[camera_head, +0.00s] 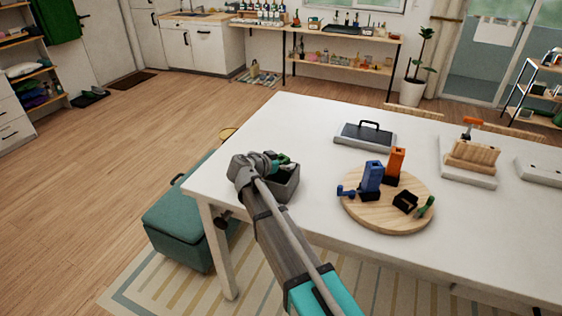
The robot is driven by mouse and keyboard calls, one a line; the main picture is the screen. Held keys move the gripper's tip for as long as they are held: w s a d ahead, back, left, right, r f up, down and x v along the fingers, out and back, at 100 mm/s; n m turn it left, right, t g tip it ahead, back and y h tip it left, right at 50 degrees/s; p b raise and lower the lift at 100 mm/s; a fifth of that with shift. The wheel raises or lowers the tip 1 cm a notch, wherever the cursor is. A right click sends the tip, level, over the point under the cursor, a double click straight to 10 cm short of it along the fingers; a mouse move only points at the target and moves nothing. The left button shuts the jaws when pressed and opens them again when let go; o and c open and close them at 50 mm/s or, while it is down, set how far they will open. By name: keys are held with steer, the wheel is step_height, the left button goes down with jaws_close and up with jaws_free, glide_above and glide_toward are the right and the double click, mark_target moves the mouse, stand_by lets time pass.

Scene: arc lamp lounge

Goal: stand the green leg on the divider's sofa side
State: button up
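My gripper (268,163) is at the left part of the white table, over or at a small dark grey open box (284,188). Dark green pieces (284,160) show by the fingertips; I cannot tell whether the gripper holds one or they lie in the box. My arm hides the box's left part, and no divider can be made out in it. Another small green piece (426,207) leans at the right edge of a round wooden board (378,219). I cannot tell which green piece is the leg. No sofa is clearly in view.
On the board stand a blue block (372,176), an orange block (395,162), a small blue piece (346,191) and a black holder (405,201). A dark case (365,135) lies behind. A wooden block with an orange-topped tool (472,150) is right. A teal ottoman (180,222) stands left of the table (300,118).

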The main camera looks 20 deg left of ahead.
steer(key=shift+r, duration=0.15)
stand_by(0.3)
steer(key=shift+s+a+r+p, duration=0.2)
steer(key=shift+s+r+p, duration=0.1)
steer(key=shift+s+p, duration=0.15)
steer(key=p+v, duration=0.3)
steer(key=v, duration=0.7)
steer(key=shift+s+a+p, duration=0.25)
steer(key=shift+s+p, duration=0.1)
steer(key=shift+p, duration=0.05)
stand_by(0.8)
